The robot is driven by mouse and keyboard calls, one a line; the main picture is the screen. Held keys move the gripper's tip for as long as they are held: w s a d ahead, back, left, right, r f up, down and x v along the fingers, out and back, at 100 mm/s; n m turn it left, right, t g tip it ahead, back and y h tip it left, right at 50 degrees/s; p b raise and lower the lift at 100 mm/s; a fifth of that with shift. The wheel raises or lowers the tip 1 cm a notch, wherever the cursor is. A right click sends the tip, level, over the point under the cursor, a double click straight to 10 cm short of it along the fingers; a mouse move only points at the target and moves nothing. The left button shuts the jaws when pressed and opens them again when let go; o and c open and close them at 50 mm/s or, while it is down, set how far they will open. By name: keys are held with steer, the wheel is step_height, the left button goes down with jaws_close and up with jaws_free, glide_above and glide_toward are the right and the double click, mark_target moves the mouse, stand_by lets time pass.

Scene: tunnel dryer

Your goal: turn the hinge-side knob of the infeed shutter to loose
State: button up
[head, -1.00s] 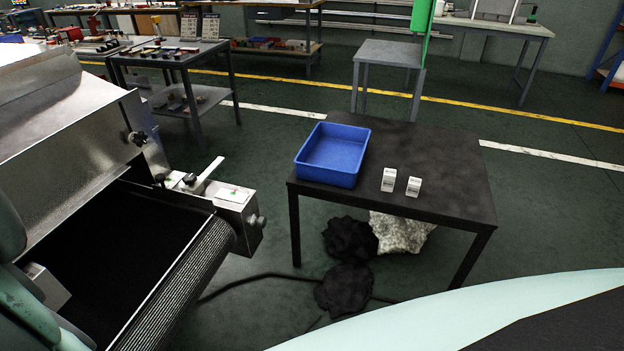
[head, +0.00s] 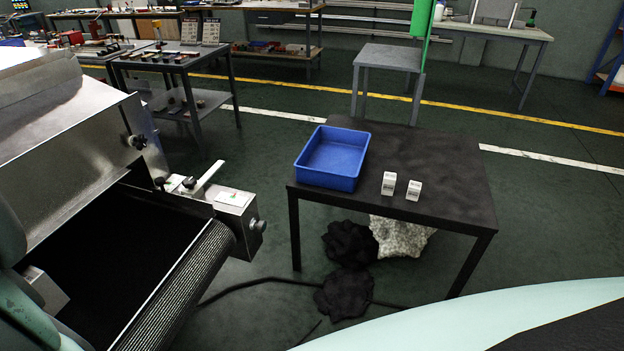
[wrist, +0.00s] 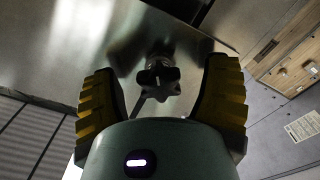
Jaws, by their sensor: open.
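A dark star-shaped knob (wrist: 158,82) on a short threaded stem stands out from a shiny metal face in the wrist view. My gripper (wrist: 162,70) is open, with one yellow-and-black finger on each side of the knob and a visible gap on both sides. It holds nothing. In the head view the metal dryer housing (head: 85,150) is at the left, with a dark knob (head: 135,141) on its near right edge. I cannot tell for sure that this is the knob in the wrist view. My gripper is outside the head view.
A black conveyor belt (head: 110,260) runs out below the housing. A bracket with a pale lever (head: 205,178) and a side knob (head: 258,226) sits at its right edge. A black table (head: 430,160) with a blue bin (head: 333,158) stands to the right, with floor between.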

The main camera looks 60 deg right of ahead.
steer(key=shift+s, duration=0.1)
steer(key=v, duration=1.2)
steer(key=shift+r, duration=0.15)
stand_by(0.3)
